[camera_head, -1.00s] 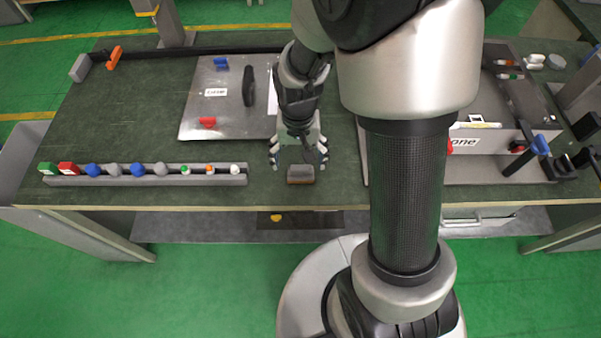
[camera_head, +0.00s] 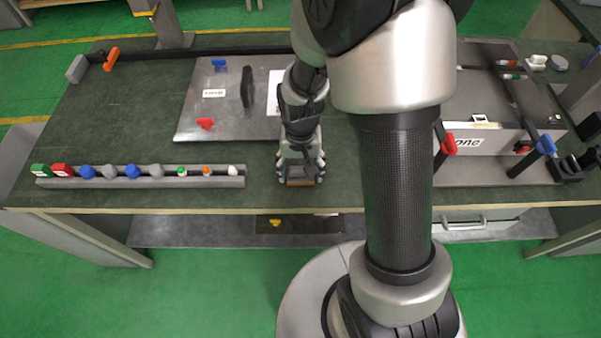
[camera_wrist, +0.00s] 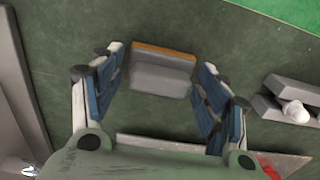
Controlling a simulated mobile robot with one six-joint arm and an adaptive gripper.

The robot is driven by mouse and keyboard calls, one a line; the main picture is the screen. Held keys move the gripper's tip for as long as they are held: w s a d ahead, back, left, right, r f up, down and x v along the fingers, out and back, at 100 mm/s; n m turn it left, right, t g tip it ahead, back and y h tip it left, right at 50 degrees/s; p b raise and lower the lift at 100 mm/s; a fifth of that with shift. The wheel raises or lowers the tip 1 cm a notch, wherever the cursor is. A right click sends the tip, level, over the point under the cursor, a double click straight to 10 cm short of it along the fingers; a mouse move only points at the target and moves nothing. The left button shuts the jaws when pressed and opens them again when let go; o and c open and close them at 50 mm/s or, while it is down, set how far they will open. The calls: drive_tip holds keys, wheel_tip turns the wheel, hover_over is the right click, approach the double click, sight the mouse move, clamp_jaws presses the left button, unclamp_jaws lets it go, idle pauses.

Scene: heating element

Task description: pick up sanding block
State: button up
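The sanding block (camera_wrist: 162,75) is a grey block with an orange-brown strip along one edge. It lies on the dark green worktop (camera_head: 130,110) close to the front edge. My gripper (camera_wrist: 162,68) is down around it, with a blue-padded finger on each side. In the wrist view, a narrow gap seems to show between the pads and the block, so the gripper looks open. In the head view, my gripper (camera_head: 301,178) covers most of the block and only its front orange-brown edge shows.
A grey rack (camera_head: 140,182) with several coloured knobs stands left of my gripper, and a metal plate (camera_head: 190,125) with clamps and a black handle lies behind it. A grey box (camera_head: 490,142) stands to the right. The worktop's front edge is close.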

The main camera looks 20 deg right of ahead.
sight(301, 168)
drive_tip(key=c, duration=0.8)
drive_tip(key=shift+r, duration=0.1)
wheel_tip(301, 168, up, 20)
drive_tip(key=p, duration=0.7)
drive_tip(key=o, duration=0.6)
drive_tip(key=c, duration=0.4)
drive_tip(key=shift+d, duration=0.1)
